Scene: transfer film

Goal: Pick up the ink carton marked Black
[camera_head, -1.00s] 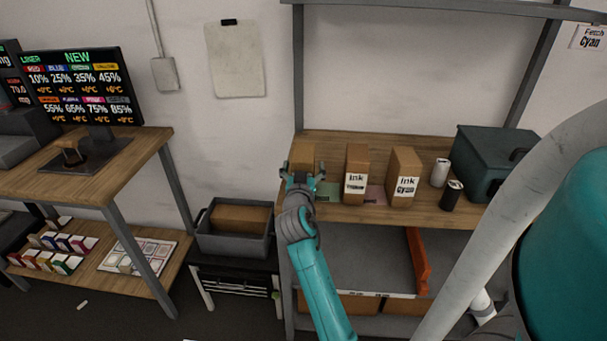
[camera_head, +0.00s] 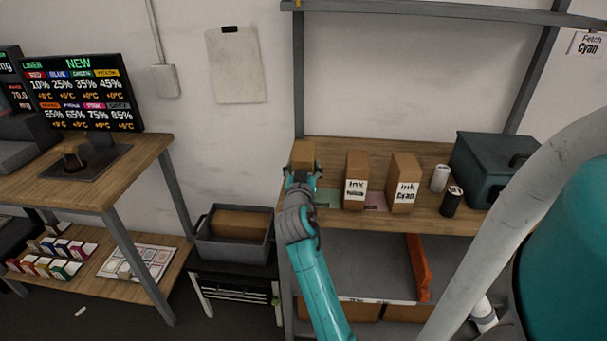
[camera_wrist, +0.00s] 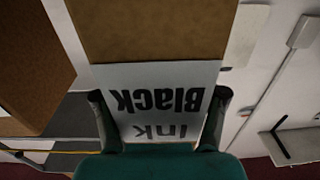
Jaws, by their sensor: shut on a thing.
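The ink carton marked Black (camera_head: 302,153) is a brown box at the left end of the shelf's wooden top in the head view. In the wrist view the carton (camera_wrist: 150,32) fills the middle, its white label reading "Ink Black" upside down. My gripper (camera_head: 300,175) is shut on this carton, with one finger on each side of the label in the wrist view (camera_wrist: 158,120). My gripper hides the carton's lower part in the head view, so I cannot tell whether it touches the shelf.
Another ink carton (camera_head: 356,168) and the Cyan ink carton (camera_head: 404,175) stand to the right. White (camera_head: 440,178) and black (camera_head: 451,202) cans and a dark case (camera_head: 487,160) are farther right. A grey bin (camera_head: 232,252) holding a box stands left of the shelf.

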